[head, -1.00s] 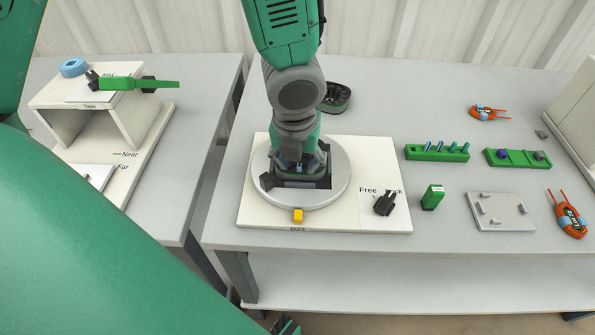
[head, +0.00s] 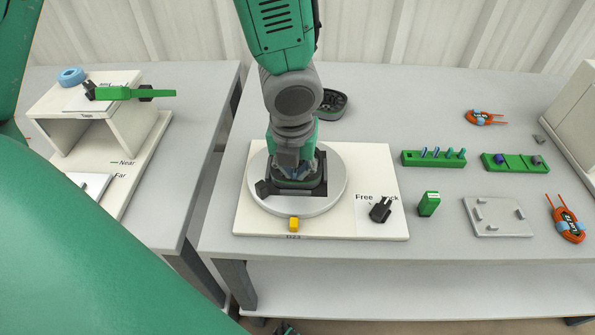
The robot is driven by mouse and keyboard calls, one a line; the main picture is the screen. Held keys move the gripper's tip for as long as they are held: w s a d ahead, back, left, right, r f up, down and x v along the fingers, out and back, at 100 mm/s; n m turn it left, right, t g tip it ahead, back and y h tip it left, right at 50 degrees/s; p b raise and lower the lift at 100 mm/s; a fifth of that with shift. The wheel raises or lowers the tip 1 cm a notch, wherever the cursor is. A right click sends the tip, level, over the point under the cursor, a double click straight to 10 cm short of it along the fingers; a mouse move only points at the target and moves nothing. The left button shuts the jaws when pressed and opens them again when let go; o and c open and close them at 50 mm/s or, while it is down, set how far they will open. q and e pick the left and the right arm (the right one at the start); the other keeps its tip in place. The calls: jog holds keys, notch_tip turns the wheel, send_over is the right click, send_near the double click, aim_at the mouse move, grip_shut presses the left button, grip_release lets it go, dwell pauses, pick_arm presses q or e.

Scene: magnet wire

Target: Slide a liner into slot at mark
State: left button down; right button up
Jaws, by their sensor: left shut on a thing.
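My left gripper (head: 296,166) is over the round grey turntable (head: 334,196) on a cream board. It is shut, pointing down into a dark square part (head: 322,185) on the turntable. What it grips is mostly hidden; a small bluish piece shows by the fingers, which looks like a liner. The slots are hidden, and I cannot tell whether the piece is in one. My right gripper is not clearly visible.
To the right are a green box (head: 429,204), a grey plate (head: 497,217), a second green rack (head: 515,163) and orange tools (head: 567,224). A dark tray (head: 332,104) stands behind the arm.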

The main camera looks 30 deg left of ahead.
aim_at(295, 170)
pick_arm(q)
notch_tip(295, 170, up, 9)
jog(key=p, duration=0.3)
jog(key=shift+f, duration=0.1)
jog(key=shift+f+p, duration=0.35)
jog(key=shift+n+g+h, duration=0.5)
jog(key=shift+n+g, duration=0.3)
jog(key=shift+w+a+f+p, duration=0.1)
jog(key=shift+f+p, duration=0.15)
jog(key=shift+f, duration=0.9)
jog(key=shift+w+a+f+p, duration=0.1)
jog(key=shift+f+p, duration=0.15)
jog(key=shift+f, duration=0.9)
jog(key=shift+p, duration=0.45)
jog(key=shift+d+f+b, duration=0.1)
jog(key=shift+f+b, duration=0.3)
jog(key=shift+f, duration=0.55)
jog(key=c, duration=1.6)
grip_release()
